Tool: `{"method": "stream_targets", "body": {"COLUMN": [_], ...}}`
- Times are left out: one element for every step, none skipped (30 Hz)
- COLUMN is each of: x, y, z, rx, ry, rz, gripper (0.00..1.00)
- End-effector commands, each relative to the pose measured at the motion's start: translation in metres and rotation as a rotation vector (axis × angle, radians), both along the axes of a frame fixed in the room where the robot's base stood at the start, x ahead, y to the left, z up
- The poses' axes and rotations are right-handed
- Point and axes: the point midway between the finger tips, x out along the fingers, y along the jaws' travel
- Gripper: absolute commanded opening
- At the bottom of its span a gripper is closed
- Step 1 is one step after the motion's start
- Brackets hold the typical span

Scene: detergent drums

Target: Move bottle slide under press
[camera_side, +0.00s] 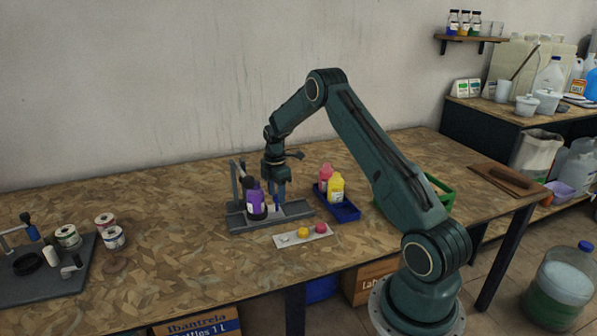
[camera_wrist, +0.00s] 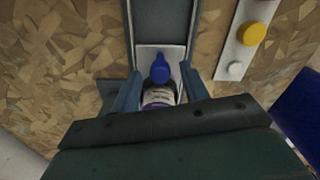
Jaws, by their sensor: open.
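The press fixture has a grey channelled base (camera_side: 290,211) and an upright post (camera_side: 236,180) at its left end. A purple bottle (camera_side: 257,204) stands upright on the base near the post; its white label (camera_wrist: 160,97) shows in the wrist view. A blue knob (camera_wrist: 160,69) sits on the pale slide plate (camera_wrist: 147,52) in front of the bottle. My gripper (camera_side: 277,207) points down over the base, just right of the bottle. In the wrist view its open fingers (camera_wrist: 160,78) are on either side of the knob, with gaps; contact is not visible.
A blue tray (camera_side: 345,212) holds a yellow bottle (camera_side: 336,188) and a pink bottle (camera_side: 326,176) to the right. A green crate (camera_side: 440,189) is behind my arm.

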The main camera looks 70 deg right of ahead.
Motion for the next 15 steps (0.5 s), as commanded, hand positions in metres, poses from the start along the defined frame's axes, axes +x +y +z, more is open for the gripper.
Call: {"method": "stream_targets", "body": {"x": [-0.0001, -0.0001, -0.0001, -0.0001, -0.0001, -0.0001, -0.0001, -0.0001, -0.0001, -0.0001, -0.0001, -0.0002, -0.0001, -0.0001, -0.0002], "y": [0.0000, 0.0000, 0.0000, 0.0000, 0.0000, 0.0000, 0.0000, 0.0000, 0.0000, 0.0000, 0.0000, 0.0001, 0.0000, 0.0000, 0.0001], "z": [-0.0016, -0.0021, -0.0026, -0.0027, -0.0028, -0.0028, -0.0028, -0.0027, -0.0027, -0.0027, -0.0027, -0.0027, -0.0026, -0.0026, -0.0026], "rx": [0.000, 0.000, 0.000, 0.000, 0.000, 0.000, 0.000, 0.000, 0.000, 0.000, 0.000, 0.000, 0.000, 0.000, 0.000], "ry": [0.000, 0.000, 0.000, 0.000, 0.000, 0.000, 0.000, 0.000, 0.000, 0.000, 0.000, 0.000, 0.000, 0.000, 0.000], "rz": [0.000, 0.000, 0.000, 0.000, 0.000, 0.000, 0.000, 0.000, 0.000, 0.000, 0.000, 0.000, 0.000, 0.000, 0.000], "gripper": [0.45, 0.45, 0.45, 0.45, 0.45, 0.45, 0.45, 0.45, 0.45, 0.45, 0.39, 0.31, 0.25, 0.19, 0.11]}}
